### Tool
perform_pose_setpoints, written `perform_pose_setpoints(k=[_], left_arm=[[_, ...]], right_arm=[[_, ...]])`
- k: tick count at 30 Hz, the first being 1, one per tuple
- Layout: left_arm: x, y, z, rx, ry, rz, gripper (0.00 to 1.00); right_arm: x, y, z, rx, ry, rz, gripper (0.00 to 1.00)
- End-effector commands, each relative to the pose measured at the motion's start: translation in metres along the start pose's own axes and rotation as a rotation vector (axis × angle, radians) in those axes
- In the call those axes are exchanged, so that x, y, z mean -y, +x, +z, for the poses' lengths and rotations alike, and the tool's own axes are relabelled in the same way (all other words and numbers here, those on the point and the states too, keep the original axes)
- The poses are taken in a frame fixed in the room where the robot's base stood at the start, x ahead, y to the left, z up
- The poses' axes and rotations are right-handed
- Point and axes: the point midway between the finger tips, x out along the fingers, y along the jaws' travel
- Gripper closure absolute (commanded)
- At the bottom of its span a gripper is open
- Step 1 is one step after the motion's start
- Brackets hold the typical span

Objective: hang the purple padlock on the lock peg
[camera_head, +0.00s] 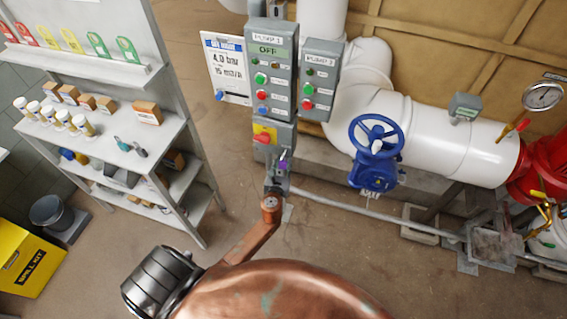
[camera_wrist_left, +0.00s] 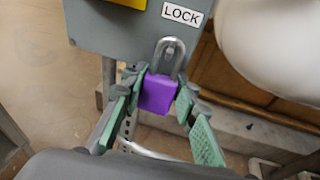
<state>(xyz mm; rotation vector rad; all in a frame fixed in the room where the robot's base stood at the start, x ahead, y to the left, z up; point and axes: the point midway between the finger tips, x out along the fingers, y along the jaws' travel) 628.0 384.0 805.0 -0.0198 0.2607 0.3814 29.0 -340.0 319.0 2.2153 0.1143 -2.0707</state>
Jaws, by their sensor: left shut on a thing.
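The purple padlock (camera_wrist_left: 158,95) hangs body down with its grey shackle (camera_wrist_left: 170,46) up, just below the LOCK label (camera_wrist_left: 182,14). My left gripper (camera_wrist_left: 163,92) is shut on the padlock body, with one fingertip at each side. In the head view the padlock (camera_head: 283,163) is a small purple patch at the lower edge of the grey switch box (camera_head: 262,145), with my left gripper (camera_head: 279,172) just below. I cannot make out the lock peg; the shackle overlaps the box face in the wrist view, and I cannot tell whether it is around the peg. My right gripper is not in view.
The pump panels (camera_head: 270,75) stand above the switch box. A blue valve wheel (camera_head: 376,136) and white pipe (camera_head: 450,145) are to the right. A grey shelf (camera_head: 150,130) with bottles and boxes stands left, and a yellow spill kit (camera_head: 30,260) sits on the floor.

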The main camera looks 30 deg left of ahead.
Motion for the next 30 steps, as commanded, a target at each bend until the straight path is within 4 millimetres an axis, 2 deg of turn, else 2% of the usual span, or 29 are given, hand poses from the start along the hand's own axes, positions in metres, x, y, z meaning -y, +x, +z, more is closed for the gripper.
perform_pose_setpoints(k=[5,6,15,24,26,30], left_arm=[[0.0,0.0,0.0,0.001,0.0,0.0,0.94],[0.0,0.0,0.0,0.001,0.0,0.0,0.72],[0.0,0.0,0.0,0.0,-0.001,0.0,0.52],[0.0,-0.003,-0.001,-0.001,-0.001,0.0,0.52],[0.0,-0.007,-0.001,-0.001,-0.001,0.0,0.52],[0.0,-0.028,-0.001,-0.001,-0.002,-0.001,0.52]], right_arm=[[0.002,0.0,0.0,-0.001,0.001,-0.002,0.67],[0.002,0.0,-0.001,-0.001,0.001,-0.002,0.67],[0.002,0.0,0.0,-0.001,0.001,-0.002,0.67],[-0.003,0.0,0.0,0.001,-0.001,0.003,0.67],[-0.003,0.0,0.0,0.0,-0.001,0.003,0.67],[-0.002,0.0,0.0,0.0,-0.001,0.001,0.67]])
